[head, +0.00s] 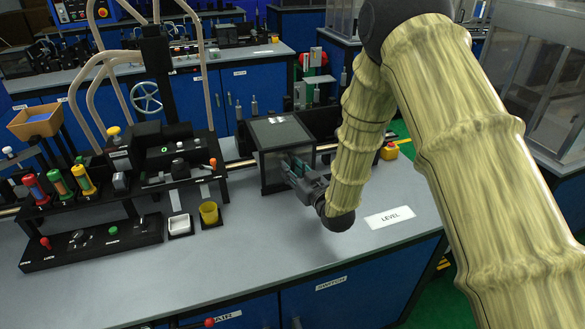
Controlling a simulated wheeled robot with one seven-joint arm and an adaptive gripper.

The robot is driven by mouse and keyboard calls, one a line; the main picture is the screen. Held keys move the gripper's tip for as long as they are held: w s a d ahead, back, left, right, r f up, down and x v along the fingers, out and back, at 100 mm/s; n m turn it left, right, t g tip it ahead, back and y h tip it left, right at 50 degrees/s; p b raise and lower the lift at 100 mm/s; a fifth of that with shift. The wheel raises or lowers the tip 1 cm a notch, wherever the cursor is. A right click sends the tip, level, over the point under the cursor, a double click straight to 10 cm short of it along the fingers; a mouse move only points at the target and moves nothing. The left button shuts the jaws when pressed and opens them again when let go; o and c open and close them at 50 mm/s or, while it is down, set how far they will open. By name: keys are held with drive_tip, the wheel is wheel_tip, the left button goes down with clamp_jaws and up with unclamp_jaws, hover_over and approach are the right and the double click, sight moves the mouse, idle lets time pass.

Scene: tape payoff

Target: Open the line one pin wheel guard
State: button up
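A dark-framed box with a grey top (272,127) and see-through sides stands on the bench in the middle of the head view. It looks like the pin wheel guard, but the small label on its top is too small to read. Its lid looks closed. My gripper (290,165) is at the box's front right side, close to the front panel. I cannot tell whether it touches the box. The fingers are small and dark against the box, so their opening is unclear. What is inside the box is mostly hidden.
Left of the box stands a black station (168,160) with knobs. A lever panel (90,243) is at far left.

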drive_tip(key=shift+c, duration=0.5)
clamp_jaws()
